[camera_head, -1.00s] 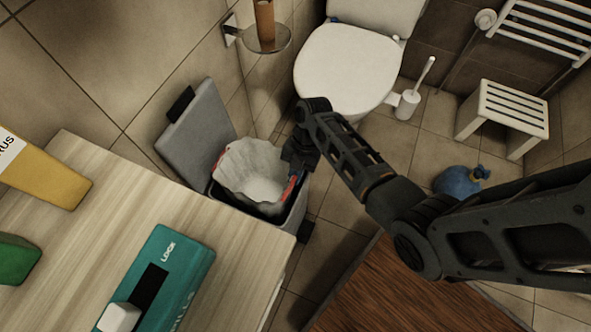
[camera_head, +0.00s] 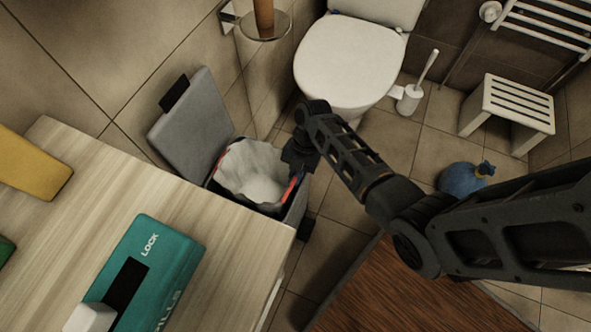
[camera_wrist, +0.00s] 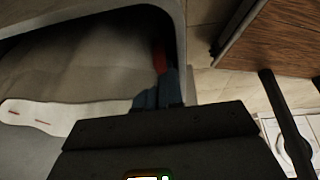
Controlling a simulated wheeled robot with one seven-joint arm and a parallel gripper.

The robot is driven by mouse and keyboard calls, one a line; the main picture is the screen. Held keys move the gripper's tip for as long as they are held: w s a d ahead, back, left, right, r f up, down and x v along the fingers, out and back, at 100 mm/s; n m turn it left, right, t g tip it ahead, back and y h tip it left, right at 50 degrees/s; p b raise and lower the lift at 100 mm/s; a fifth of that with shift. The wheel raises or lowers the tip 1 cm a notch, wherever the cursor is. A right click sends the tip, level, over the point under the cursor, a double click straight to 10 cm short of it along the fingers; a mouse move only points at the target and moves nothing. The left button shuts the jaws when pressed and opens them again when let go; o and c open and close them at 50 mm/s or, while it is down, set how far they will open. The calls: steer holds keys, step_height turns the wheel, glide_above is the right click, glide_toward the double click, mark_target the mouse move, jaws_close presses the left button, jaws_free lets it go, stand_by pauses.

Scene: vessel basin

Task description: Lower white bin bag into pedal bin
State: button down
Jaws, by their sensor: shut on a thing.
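The grey pedal bin (camera_head: 296,208) stands on the floor beside the counter, with its lid (camera_head: 193,125) open and leaning back. The white bin bag (camera_head: 255,170) sits open-mouthed in the bin's opening, its crumpled rim around the mouth showing above the bin's edge. A red strip shows at the bag's right side. My gripper (camera_head: 297,172) is at the right side of the bag, shut on its edge. In the wrist view, the fingertips (camera_wrist: 160,92) are beside the red strip, inside the bin's rim (camera_wrist: 178,30). The bag's lower part is hidden.
A wooden counter (camera_head: 110,190) with a teal box (camera_head: 165,250) and a yellow box (camera_head: 30,165) is at left. The toilet (camera_head: 345,65), brush (camera_head: 410,98), stool (camera_head: 508,108) and blue bag (camera_head: 462,178) stand beyond. A brown wooden surface (camera_head: 400,290) lies below my arm.

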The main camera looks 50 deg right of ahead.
steer(key=shift+f+b, duration=0.4)
steer(key=shift+f, duration=0.2)
steer(key=c, duration=1.2)
jaws_free()
steer(key=shift+c, duration=0.5)
steer(key=o, duration=0.4)
steer(key=shift+s, duration=0.1)
steer(key=shift+o, duration=0.2)
steer(key=shift+f, duration=0.1)
steer(key=shift+r+p, duration=4.2)
steer(key=shift+r, duration=0.45)
